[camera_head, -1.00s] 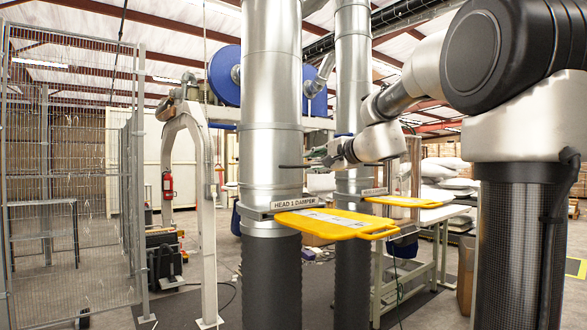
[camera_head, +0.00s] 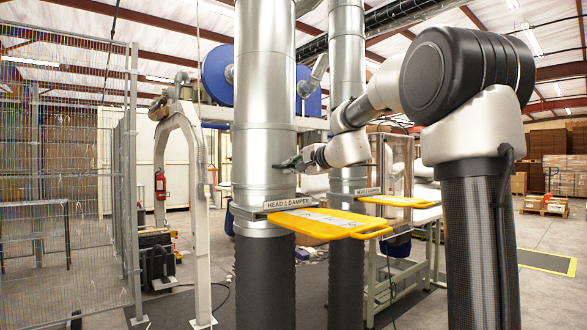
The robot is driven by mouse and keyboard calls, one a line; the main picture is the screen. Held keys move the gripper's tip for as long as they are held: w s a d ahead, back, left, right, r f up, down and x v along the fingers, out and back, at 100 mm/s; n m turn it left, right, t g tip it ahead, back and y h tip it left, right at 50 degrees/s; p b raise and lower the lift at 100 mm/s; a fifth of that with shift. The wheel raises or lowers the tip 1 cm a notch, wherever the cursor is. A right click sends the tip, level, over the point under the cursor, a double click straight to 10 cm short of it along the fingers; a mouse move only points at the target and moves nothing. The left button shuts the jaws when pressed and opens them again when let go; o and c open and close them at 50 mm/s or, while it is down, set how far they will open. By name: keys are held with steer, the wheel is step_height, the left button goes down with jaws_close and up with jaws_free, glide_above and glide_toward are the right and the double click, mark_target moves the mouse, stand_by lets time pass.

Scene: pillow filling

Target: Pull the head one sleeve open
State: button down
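The head one damper is a yellow plate (camera_head: 325,223) with a loop handle at its right end. It sticks out to the right from the near metal duct (camera_head: 264,110), under a "HEAD 1 DAMPER" label (camera_head: 289,204). A dark ribbed sleeve (camera_head: 264,280) hangs below it. My gripper (camera_head: 288,163) is beside the near duct, above the yellow plate and apart from its handle. It is small and side-on, so its opening cannot be told. I see nothing held in it.
A second duct (camera_head: 347,90) with its own yellow plate (camera_head: 397,201) stands behind to the right. A work table (camera_head: 405,290) is below it. A wire fence (camera_head: 70,170) and a white arch frame (camera_head: 201,220) stand left. Open floor lies at right.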

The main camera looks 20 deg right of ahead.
step_height(320, 180, up, 18)
steer(key=shift+r, duration=0.25)
stand_by(0.5)
steer(key=c, duration=1.5)
jaws_free()
steer(key=shift+f, duration=0.1)
steer(key=shift+c, duration=0.2)
steer(key=shift+s, duration=0.1)
steer(key=v, duration=1.1)
steer(key=shift+s+d, duration=0.2)
steer(key=shift+s, duration=0.15)
